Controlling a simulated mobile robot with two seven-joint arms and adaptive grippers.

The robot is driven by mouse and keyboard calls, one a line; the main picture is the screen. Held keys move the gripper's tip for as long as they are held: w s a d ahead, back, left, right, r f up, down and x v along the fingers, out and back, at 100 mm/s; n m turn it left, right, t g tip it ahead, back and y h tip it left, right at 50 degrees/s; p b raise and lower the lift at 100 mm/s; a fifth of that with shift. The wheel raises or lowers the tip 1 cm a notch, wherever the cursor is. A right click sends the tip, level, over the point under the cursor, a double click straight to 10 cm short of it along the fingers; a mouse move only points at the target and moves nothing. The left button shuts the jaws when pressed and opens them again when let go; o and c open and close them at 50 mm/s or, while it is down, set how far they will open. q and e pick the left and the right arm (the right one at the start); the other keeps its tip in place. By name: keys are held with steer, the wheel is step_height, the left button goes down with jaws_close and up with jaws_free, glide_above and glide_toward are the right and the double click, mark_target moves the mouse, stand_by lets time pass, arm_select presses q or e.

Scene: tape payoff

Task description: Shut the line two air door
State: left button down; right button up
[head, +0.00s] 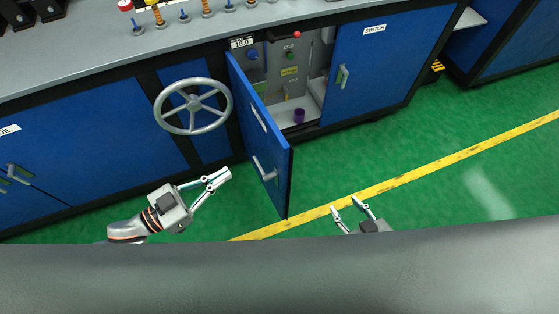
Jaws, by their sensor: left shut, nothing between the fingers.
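The blue air door (257,135) stands wide open, swung out from the cabinet on its left edge. It has a metal handle (265,169) low on its face and a white label whose text I cannot read. Behind it the open compartment (290,75) shows knobs, small labels and a purple cup-like part. My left gripper (222,178) is shut and empty, just left of the door near the handle, apart from it as far as I can tell. My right gripper (346,207) is open and empty, right of the door and low in the view.
A grey handwheel (193,106) sticks out left of the door. A closed blue door labelled SWITCH (375,60) is on the right. The grey worktop (160,40) carries several small knobs. The green floor (410,150) right of the door is clear, crossed by a yellow line.

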arm_select(q)
steer(key=s+m+g+h, duration=0.1)
steer(key=s+g, duration=0.1)
glide_toward(283, 156)
steer(key=shift+m+g, duration=0.3)
steer(key=x, duration=0.6)
steer(key=shift+w+d+r, duration=0.1)
steer(key=shift+w+d, duration=0.15)
steer(key=shift+d, duration=0.1)
